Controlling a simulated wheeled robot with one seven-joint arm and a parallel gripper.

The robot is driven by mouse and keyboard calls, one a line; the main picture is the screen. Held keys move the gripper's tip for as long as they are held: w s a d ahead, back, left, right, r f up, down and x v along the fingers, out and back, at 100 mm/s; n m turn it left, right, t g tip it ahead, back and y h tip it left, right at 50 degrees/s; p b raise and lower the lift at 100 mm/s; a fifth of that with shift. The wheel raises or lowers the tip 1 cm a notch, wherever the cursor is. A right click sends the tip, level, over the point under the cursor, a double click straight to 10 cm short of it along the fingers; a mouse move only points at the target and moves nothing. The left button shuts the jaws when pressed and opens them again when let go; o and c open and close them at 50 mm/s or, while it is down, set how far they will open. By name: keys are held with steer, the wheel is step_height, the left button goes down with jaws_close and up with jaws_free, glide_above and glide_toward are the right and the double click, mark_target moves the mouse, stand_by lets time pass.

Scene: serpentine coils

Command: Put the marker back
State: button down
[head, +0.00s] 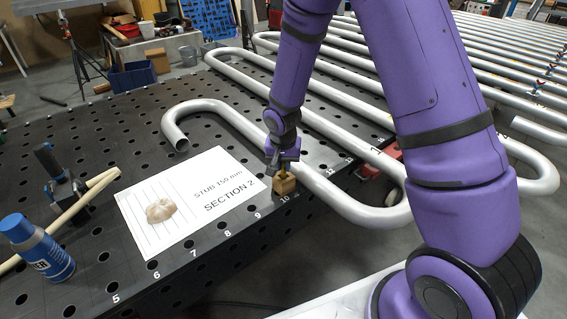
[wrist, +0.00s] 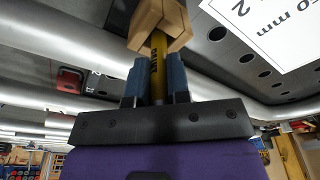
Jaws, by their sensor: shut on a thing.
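The marker (wrist: 158,65) is yellow with dark print. My gripper (wrist: 156,75) is shut on it, with one blue finger on each side. The marker's far end meets a small wooden block (wrist: 158,20). It seems to sit in the block, but I cannot tell how deep. In the head view, my gripper (head: 283,160) points down just above the wooden block (head: 285,185), near the table's front edge by the number 10. Little of the marker shows there, as the gripper and block hide most of it.
The dark perforated table (head: 120,140) carries a white sheet (head: 185,207) with a pale rounded lump (head: 161,210) left of the block. Silver serpentine pipes (head: 340,198) run close by on the right. A blue can (head: 38,250) and a black clamp (head: 60,180) stand far left.

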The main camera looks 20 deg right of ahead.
steer(key=c, duration=1)
jaws_free()
steer(key=s+d+r+n+t, duration=0.1)
steer(key=s+r, duration=0.2)
steer(key=r, duration=0.7)
steer(key=s+d+r, duration=0.1)
steer(key=s+r, duration=0.2)
steer(key=r, duration=0.8)
steer(key=s+d+r+n+t, duration=0.1)
steer(key=s+d+r+n, duration=0.1)
steer(key=s+r, duration=0.5)
steer(key=s+d+r+n+t, duration=0.1)
steer(key=s+r, duration=0.6)
steer(key=s, duration=0.9)
steer(key=shift+s+d+n+t+y, duration=0.15)
steer(key=shift+d+n+t+y, duration=0.2)
steer(key=shift+d+n, duration=0.5)
